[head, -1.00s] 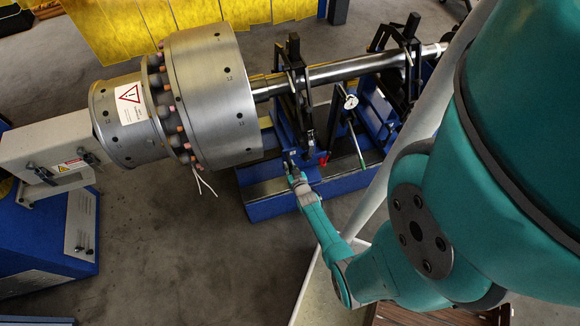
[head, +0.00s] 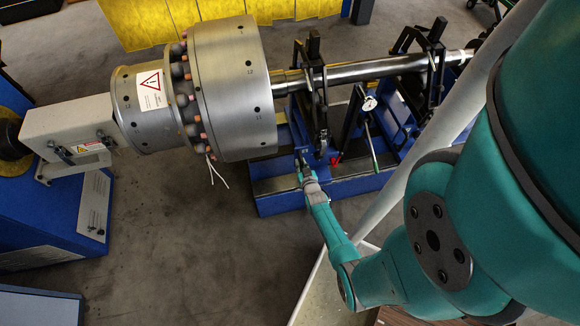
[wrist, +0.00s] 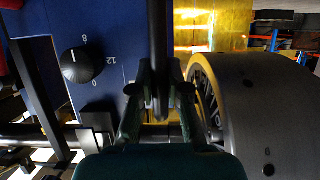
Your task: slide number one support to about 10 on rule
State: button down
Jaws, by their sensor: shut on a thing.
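The left black support (head: 307,85), likely number one, stands upright on the blue bed under the steel shaft (head: 360,70), just right of the large drum. I see no number on it. My gripper (head: 303,168) is at the bed's front side, below and slightly left of the support's foot. In the wrist view my gripper (wrist: 158,100) is shut on a dark upright bar (wrist: 159,45). I cannot tell how that bar joins the support. I cannot make out the rule or a reading of 10 on it.
The steel drum (head: 235,90) is close left; it fills the right of the wrist view (wrist: 265,110). A second black support (head: 436,65) stands right. A gauge (head: 369,103) and green-handled rod (head: 372,150) lie between. A black knob (wrist: 82,65) has numbers around it.

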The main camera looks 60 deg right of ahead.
jog(key=shift+w+a+r, duration=0.15)
jog(key=shift+w+a, duration=0.35)
jog(key=shift+w, duration=0.3)
dwell(0.5)
jog(key=c, duration=0.8)
grip_release()
jog(key=shift+s+a, duration=0.1)
jog(key=shift+s, duration=0.05)
jog(key=s+a, duration=0.4)
jog(key=a, duration=0.1)
jog(key=shift+s+a, duration=0.15)
jog(key=shift+s, duration=0.1)
